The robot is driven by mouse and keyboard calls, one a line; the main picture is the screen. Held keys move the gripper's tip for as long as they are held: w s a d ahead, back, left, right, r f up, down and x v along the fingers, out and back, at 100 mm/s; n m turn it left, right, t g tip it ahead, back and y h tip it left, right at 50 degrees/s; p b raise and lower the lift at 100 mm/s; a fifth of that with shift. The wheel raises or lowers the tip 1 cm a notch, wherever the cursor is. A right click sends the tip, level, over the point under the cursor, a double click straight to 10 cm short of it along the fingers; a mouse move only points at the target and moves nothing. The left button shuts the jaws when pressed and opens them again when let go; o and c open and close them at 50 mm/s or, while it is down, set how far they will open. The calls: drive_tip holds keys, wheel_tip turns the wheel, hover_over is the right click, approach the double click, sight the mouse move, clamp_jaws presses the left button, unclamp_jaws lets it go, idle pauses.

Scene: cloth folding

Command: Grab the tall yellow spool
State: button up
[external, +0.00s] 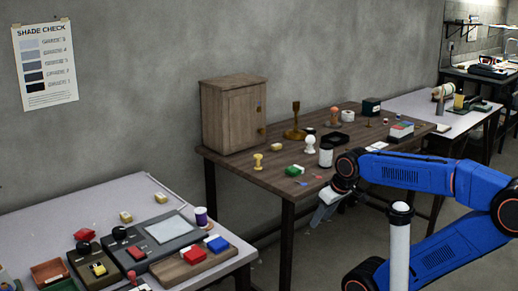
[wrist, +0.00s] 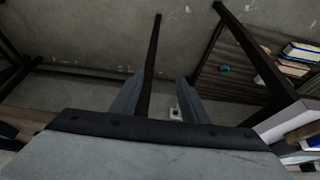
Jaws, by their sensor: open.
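A small yellow spool (external: 258,161) with a flared top and base stands upright near the front left edge of the brown wooden table in the external view. My gripper (external: 320,212) hangs beside the table's front edge, lower than the tabletop and to the right of the spool, well apart from it. In the wrist view my gripper (wrist: 160,82) shows two spread fingers with nothing between them. The spool does not show in the wrist view, which looks at table legs, the wall and a lower shelf.
Books (wrist: 300,52) lie on the shelf in the wrist view.

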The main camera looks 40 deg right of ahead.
drive_tip(key=shift+c, duration=0.7)
wheel_tip(320, 180, up, 25)
drive_tip(key=m+g, duration=0.5)
drive_tip(key=m, duration=1.3)
hover_over(258, 156)
drive_tip(key=shift+n, duration=0.3)
drive_tip(key=f, duration=1.1)
drive_tip(key=shift+s+d+f, duration=0.1)
drive_tip(key=shift+d+f, duration=0.05)
drive_tip(key=shift+d, duration=0.15)
drive_tip(key=shift+w+a+f, duration=0.1)
drive_tip(key=shift+w+f, duration=0.05)
drive_tip(key=shift+f, duration=1.25)
drive_tip(key=shift+w+a+f, duration=0.1)
drive_tip(key=shift+f, duration=1.25)
drive_tip(key=shift+c, duration=0.4)
